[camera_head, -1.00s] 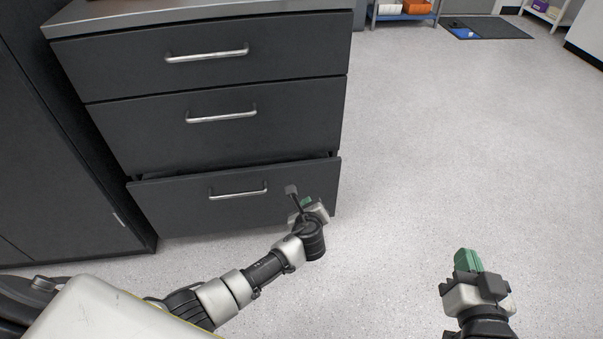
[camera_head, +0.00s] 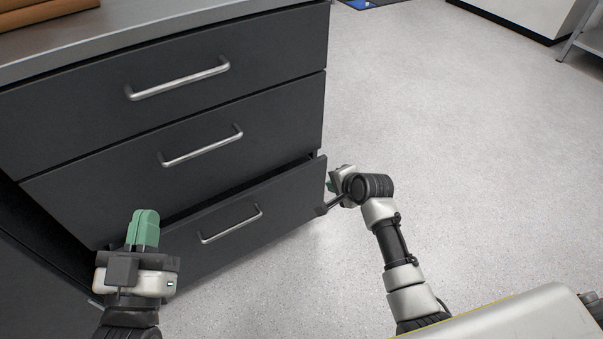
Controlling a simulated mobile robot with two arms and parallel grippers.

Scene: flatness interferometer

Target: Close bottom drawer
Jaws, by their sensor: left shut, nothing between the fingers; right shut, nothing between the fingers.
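The bottom drawer (camera_head: 240,225) of the dark grey cabinet is partly open. Its front stands out from the drawers above, with a dark gap along its top edge, and it has a silver bar handle (camera_head: 231,226). My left gripper (camera_head: 143,228) is shut and empty, its green fingers pointing up in front of the drawer's left part, which it partly hides. My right gripper (camera_head: 331,186) is shut and empty at the right end of the drawer front. Its fingers are mostly hidden, and I cannot tell whether it touches the drawer.
The middle drawer (camera_head: 190,160) and top drawer (camera_head: 170,85) are shut. A brown object (camera_head: 40,12) lies on the grey cabinet top (camera_head: 150,32). The floor (camera_head: 450,130) to the right is clear. A white unit (camera_head: 530,15) and a shelf leg stand at the far right.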

